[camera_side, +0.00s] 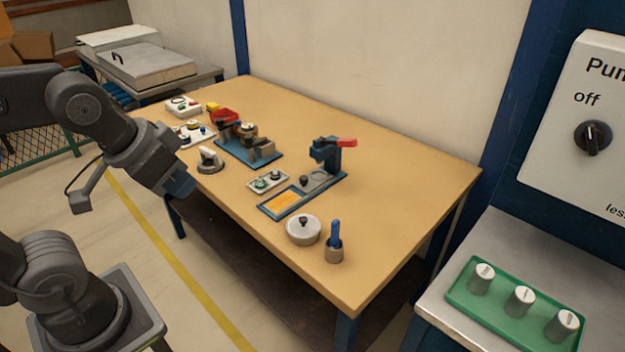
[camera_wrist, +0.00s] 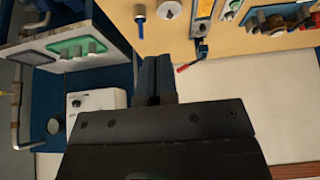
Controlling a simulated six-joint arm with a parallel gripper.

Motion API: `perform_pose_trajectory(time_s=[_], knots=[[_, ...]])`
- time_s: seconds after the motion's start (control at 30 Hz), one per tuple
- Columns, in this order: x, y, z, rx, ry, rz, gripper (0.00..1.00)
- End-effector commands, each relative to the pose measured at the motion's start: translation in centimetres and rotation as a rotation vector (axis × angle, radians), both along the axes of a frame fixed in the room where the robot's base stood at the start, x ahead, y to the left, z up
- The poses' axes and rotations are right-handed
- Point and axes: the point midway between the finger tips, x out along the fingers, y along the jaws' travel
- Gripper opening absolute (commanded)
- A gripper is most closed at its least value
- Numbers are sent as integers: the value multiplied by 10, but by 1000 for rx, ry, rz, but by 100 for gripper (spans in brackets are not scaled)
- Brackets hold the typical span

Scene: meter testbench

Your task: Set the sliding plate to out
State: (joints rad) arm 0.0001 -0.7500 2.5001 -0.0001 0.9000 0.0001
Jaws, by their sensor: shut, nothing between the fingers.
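A blue fixture base (camera_side: 331,188) lies on the table, with a grey sliding plate (camera_side: 316,183) that carries a small black knob. An orange-yellow panel (camera_side: 284,203) fills the base's front-left end. A blue press with a red handle (camera_side: 346,142) stands over the other end. In the wrist view the fixture shows upside down at the top, with its blue press (camera_wrist: 201,47) and yellow panel (camera_wrist: 204,9). My gripper (camera_side: 183,188) is left of the table's front edge, well apart from the fixture. Its fingers (camera_wrist: 156,62) are together and empty.
Near the fixture are a tray with two green-based knobs (camera_side: 268,181), a round lidded pot (camera_side: 303,230) and a blue-handled tool in a holder (camera_side: 334,243). A blue vise (camera_side: 250,150) is farther back. The table's right side is clear.

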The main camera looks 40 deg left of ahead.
Motion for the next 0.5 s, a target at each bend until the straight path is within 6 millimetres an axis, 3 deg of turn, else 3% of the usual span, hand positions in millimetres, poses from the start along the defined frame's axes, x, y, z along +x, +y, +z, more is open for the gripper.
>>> perform_pose_trajectory(time_s=[0.37, 0.5], knots=[[0, 0, 0, 0, 0, 0, 0], [3, 1, 1, 0, 2, 7, 11]])
